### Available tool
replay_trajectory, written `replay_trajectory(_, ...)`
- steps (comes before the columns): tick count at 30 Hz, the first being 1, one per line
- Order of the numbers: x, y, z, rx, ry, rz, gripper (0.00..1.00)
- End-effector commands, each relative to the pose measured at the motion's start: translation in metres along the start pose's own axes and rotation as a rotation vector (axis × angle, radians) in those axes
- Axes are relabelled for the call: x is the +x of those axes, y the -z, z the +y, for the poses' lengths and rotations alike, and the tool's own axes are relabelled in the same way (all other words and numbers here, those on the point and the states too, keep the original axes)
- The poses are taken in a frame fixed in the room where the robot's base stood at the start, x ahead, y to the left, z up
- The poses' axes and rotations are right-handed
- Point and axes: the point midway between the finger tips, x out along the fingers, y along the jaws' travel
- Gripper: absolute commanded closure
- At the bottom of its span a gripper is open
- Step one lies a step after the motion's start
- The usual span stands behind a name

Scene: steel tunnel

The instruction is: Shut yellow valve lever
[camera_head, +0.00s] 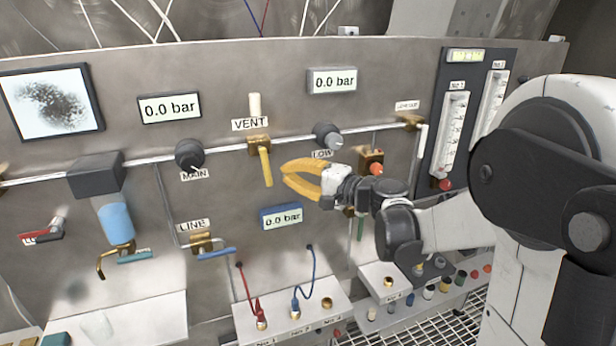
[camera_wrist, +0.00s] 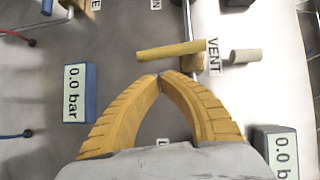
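The yellow valve lever (camera_head: 265,167) hangs straight down from a brass valve body (camera_head: 259,144) under the VENT label. It lies across the line of the horizontal pipe. In the wrist view the lever (camera_wrist: 168,50) points left, just beyond my fingertips. My gripper (camera_head: 285,178) has curved yellow fingers and is to the right of the lever's lower end in the head view. In the wrist view its fingertips (camera_wrist: 161,75) meet or nearly meet, with nothing seen between them. I see a gap between fingertips and lever in the wrist view; contact is not visible.
A pale handle (camera_head: 255,105) sticks up above VENT. The MAIN knob (camera_head: 189,155) and LOW knob (camera_head: 327,136) flank the lever. A blue-framed gauge (camera_head: 281,216) sits below it. A blue LINE lever (camera_head: 216,253) is lower left. Red and blue cables hang below.

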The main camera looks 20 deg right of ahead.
Motion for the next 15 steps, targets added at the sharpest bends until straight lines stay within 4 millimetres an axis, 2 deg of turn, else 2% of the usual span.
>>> replay_trajectory(5,0.0103,-0.0111,0.0002,0.0,0.0,-0.001,1.0)
replay_trajectory(15,0.0117,-0.0122,-0.0001,0.0,-0.001,0.001,1.0)
